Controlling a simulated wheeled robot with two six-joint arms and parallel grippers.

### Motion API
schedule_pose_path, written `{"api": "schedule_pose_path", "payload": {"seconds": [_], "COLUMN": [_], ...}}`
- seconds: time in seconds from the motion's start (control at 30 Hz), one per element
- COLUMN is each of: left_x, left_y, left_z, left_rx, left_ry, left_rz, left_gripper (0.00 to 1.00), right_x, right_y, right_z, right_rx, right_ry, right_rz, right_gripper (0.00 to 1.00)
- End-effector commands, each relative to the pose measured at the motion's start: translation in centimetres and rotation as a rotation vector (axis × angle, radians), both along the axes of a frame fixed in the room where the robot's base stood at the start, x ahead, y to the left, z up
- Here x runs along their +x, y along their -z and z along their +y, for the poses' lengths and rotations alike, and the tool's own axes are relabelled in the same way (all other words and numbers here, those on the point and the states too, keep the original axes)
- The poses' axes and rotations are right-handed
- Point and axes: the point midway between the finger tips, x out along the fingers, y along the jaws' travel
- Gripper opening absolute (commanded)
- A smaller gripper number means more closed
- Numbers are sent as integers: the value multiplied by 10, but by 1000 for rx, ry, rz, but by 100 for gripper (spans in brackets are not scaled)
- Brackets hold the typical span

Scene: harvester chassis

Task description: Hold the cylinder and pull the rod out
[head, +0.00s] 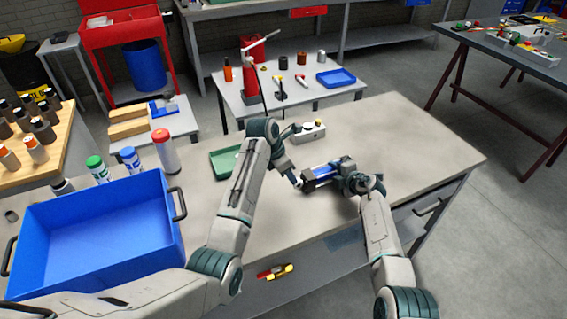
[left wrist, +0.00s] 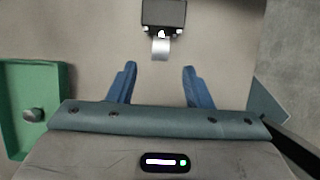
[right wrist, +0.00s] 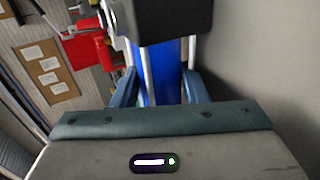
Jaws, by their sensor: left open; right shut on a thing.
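The cylinder (head: 326,171) is a blue tube with dark end blocks, held over the workbench in front of me. In the right wrist view its blue tube (right wrist: 160,75) lies between the fingers, and a dark end block (right wrist: 172,20) shows beyond. My right gripper (head: 349,180) is shut on the cylinder. My left gripper (head: 293,178) is open beside the cylinder's left end. In the left wrist view the short silver rod (left wrist: 161,49) sticks out of the dark end block (left wrist: 164,13). It points toward the gap between the open fingers, just past their tips.
A green tray (left wrist: 33,138) lies near my left gripper. A grey box with knobs (head: 307,132) stands behind the cylinder. A large blue bin (head: 105,235) and several bottles, one red-capped (head: 165,150), are at left. The workbench (head: 420,150) is clear at right.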

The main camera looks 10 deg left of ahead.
Motion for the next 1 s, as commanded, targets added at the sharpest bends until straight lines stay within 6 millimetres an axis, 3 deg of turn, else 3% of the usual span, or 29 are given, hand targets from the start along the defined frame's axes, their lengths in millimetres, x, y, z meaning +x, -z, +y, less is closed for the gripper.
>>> {"api": "schedule_pose_path", "payload": {"seconds": [0.1,0.3,0.73,0.97,1.0], "left_x": [5,11,13,13,13], "left_y": [21,44,52,52,52], "left_z": [-7,-15,-17,-17,-17], "left_rx": [-1,0,0,0,0], "left_ry": [1,-1,-1,-1,-1], "left_rz": [3,2,0,0,0], "left_gripper": [45,45,45,0,0], "right_x": [0,0,0,0,0], "right_y": [1,1,1,0,0], "right_z": [0,0,0,0,0], "right_rx": [-1,-1,-1,-1,-1], "right_ry": [0,0,0,0,0], "right_rz": [1,1,1,1,1], "right_gripper": [0,0,0,0,0]}}
